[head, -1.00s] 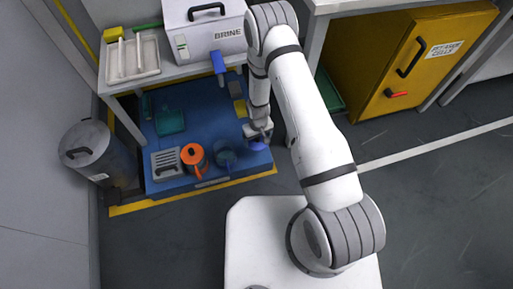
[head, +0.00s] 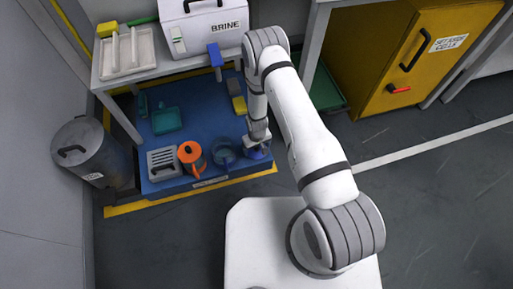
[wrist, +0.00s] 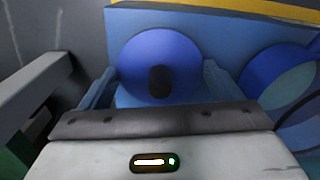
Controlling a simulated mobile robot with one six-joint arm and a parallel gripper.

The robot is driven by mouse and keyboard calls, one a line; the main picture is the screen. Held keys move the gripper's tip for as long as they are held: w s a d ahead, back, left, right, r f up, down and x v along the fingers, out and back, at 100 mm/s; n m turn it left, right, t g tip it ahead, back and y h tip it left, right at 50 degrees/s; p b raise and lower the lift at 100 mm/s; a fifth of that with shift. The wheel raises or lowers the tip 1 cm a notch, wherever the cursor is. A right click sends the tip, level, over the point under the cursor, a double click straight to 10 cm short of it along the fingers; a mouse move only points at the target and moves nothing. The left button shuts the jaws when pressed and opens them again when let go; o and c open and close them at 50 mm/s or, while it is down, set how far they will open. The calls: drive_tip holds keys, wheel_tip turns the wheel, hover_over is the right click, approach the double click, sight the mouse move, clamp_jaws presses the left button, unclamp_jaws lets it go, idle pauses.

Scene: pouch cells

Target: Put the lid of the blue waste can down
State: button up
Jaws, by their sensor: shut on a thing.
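The blue lid (wrist: 135,62), a round disc with a black knob (wrist: 159,80), sits between the fingers of my gripper (wrist: 160,85) in the wrist view. My gripper is shut on it. In the head view my gripper (head: 257,143) points down at the right front of the blue platform, with the lid (head: 259,154) under it. The blue waste can (head: 223,152) stands just left of the lid, apart from it. Its round open mouth (wrist: 292,88) shows at the right in the wrist view. I cannot tell whether the lid touches the platform.
The blue platform (head: 205,115) also bears an orange can (head: 191,155), a grey slotted tray (head: 163,162) and a teal dustpan (head: 167,120). A table with the brine box (head: 205,28) stands behind. A grey bin (head: 98,150) is at left, a yellow cabinet (head: 400,70) at right.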

drive_tip(key=shift+f, duration=0.2)
drive_tip(key=o, duration=0.8)
drive_tip(key=d+r+m+p, duration=0.15)
drive_tip(key=d+r, duration=0.25)
drive_tip(key=r, duration=1.7)
drive_tip(key=d+r+m+p, duration=0.1)
drive_tip(key=d+r+p, duration=0.2)
drive_tip(key=r, duration=1.7)
drive_tip(key=s+d+r+m, duration=0.1)
drive_tip(key=s+d+r, duration=0.2)
drive_tip(key=s+r, duration=0.5)
drive_tip(key=s+d+r+m+t, duration=0.1)
drive_tip(key=s+d+r, duration=0.3)
drive_tip(key=s+r, duration=0.5)
drive_tip(key=shift+s+r, duration=0.25)
drive_tip(key=shift+s, duration=0.7)
